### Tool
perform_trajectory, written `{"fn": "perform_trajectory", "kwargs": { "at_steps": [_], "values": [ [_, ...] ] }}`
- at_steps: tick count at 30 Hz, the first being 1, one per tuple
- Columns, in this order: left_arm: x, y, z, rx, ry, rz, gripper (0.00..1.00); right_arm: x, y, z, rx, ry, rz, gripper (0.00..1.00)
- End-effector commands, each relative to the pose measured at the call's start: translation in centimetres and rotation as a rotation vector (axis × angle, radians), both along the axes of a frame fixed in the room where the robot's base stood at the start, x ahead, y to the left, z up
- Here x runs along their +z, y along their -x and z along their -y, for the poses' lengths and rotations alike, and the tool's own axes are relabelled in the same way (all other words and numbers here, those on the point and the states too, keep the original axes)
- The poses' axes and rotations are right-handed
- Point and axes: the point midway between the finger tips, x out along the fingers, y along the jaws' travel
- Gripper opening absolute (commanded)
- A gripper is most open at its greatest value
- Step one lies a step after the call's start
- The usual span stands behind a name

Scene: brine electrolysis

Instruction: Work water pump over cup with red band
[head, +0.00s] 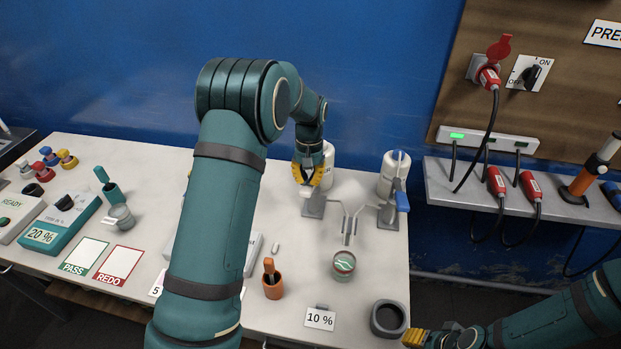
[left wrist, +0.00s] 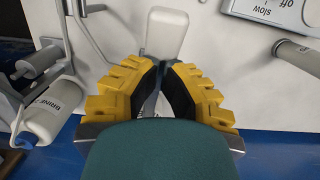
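My left gripper (head: 307,182) is over the left pump, beside its white bottle (head: 328,165). Its yellow fingers stand apart. The pump's white paddle (left wrist: 166,33) shows just past the fingertips (left wrist: 160,66); I cannot tell whether they touch it. The pump's grey base plate (head: 313,206) is partly hidden below the gripper. A clear cup (head: 344,264) with a greenish mark stands in front of the forked spouts (head: 348,222); I cannot make out a red band clearly. My right gripper (head: 432,338) is low at the right, its fingers unclear.
A second pump with a blue handle (head: 402,200) stands to the right; its bottle reads BRINE in the left wrist view (left wrist: 45,118). An orange holder (head: 273,286), a grey round pot (head: 388,318) and a 10 % card (head: 320,319) are near the front. My left arm hides the table's middle.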

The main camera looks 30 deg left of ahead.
Motion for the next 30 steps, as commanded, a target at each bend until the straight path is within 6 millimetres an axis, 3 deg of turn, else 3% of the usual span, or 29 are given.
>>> {"fn": "perform_trajectory", "kwargs": {
  "at_steps": [5, 25, 30],
  "values": [
    [-0.2, 0.0, 0.0, 0.0, 0.0, 0.0, 0.0, 0.4, 0.0, 0.3, 0.003, -0.009, 0.001, 0.47],
    [-7.8, 1.1, 0.3, 0.0, 0.001, -0.003, 0.0, -4.8, 0.1, 0.0, 0.002, -0.002, -0.001, 0.47],
    [-6.9, 1.0, 0.2, 0.0, 0.0, 0.0, 0.0, -4.0, 0.0, 0.0, 0.001, -0.002, -0.001, 0.47]
  ]
}}
